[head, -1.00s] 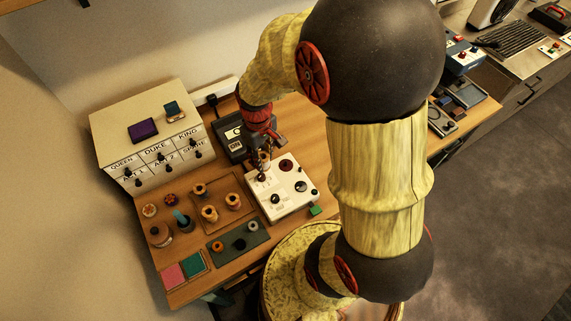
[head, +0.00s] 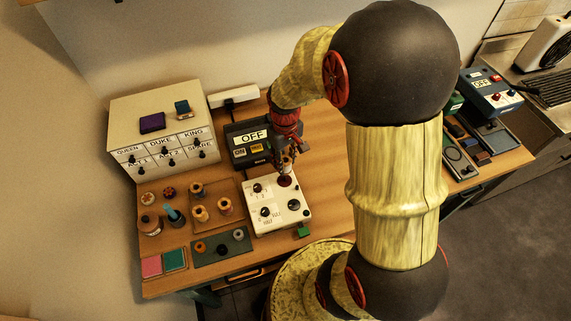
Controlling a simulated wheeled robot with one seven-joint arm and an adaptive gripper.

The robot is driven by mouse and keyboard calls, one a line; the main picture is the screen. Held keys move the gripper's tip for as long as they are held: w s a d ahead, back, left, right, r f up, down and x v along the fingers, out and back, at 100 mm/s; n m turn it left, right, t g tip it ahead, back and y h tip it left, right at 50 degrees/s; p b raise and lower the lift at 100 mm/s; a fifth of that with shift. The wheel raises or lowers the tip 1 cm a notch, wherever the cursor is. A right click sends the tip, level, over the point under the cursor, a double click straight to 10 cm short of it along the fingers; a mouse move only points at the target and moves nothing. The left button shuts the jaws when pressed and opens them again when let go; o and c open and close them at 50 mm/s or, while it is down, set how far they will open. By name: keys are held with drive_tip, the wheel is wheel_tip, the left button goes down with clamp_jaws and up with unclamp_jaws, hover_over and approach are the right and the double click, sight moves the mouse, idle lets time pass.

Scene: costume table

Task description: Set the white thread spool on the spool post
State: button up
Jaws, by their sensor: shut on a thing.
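My gripper (head: 287,168) points down over the far edge of the white panel box (head: 262,222), just above a dark red round part (head: 285,181). It is shut on a small pale thing that appears to be the white thread spool; the fingers hide most of it. Whether it touches the box I cannot tell. Several thread spools (head: 200,213) stand on a wooden tray (head: 212,188) left of the box. I cannot make out which part is the spool post.
A grey device marked OFF (head: 250,137) stands behind the box. A drawer cabinet (head: 160,120) stands at the back left. A dark green tray (head: 208,254), colored pads (head: 174,259) and a green block (head: 303,231) lie nearer the front. Bare wood shows right of the box.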

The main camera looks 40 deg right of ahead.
drive_tip(key=shift+a+f+b, duration=0.2)
drive_tip(key=shift+f+b, duration=0.15)
drive_tip(key=shift+f, duration=0.25)
drive_tip(key=shift+d+f+b, duration=0.1)
drive_tip(key=shift+f+b, duration=1.65)
drive_tip(key=shift+f, duration=0.5)
drive_tip(key=shift+f, duration=0.6)
drive_tip(key=o, duration=0.9)
drive_tip(key=shift+c, duration=0.2)
drive_tip(key=shift+r, duration=0.1)
wheel_tip(320, 180, up, 11)
drive_tip(key=p, duration=0.8)
